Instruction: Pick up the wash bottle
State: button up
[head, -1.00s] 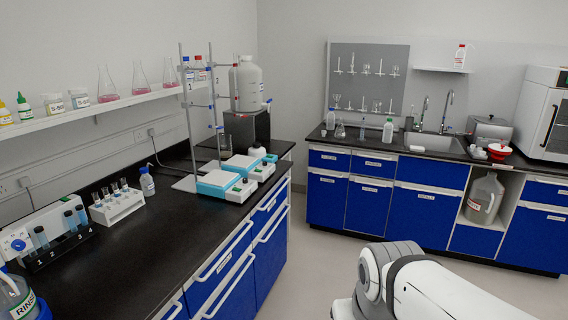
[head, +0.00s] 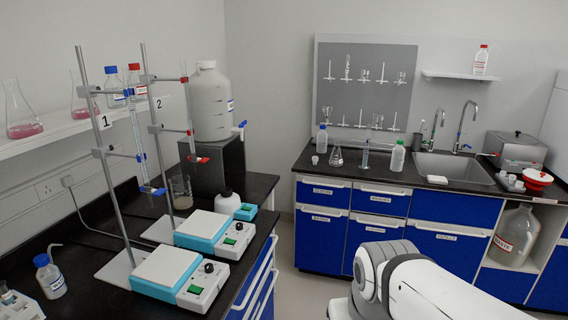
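A small bottle with a blue cap, a label and what looks like a bent spout, likely a wash bottle (head: 50,277), stands upright on the left black bench near the left edge. Another small blue-capped bottle (head: 322,140) stands on the back counter; I cannot tell whether it is a wash bottle. A white bottle with a green cap (head: 397,158) stands near the sink. My white arm shows at the bottom right, but my gripper is out of view.
Two stirrer plates (head: 170,275) with tall stands and burettes fill the left bench (head: 95,225). A large white carboy (head: 210,105) stands on a dark box behind them. The back counter holds glassware and a sink (head: 455,170). Floor shows between the benches.

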aim_at(399, 154)
jog(key=z, duration=0.25)
jog(key=i, duration=1.65)
jog(key=z, duration=0.4)
jog(key=i, duration=1.45)
jog(key=z, duration=0.1)
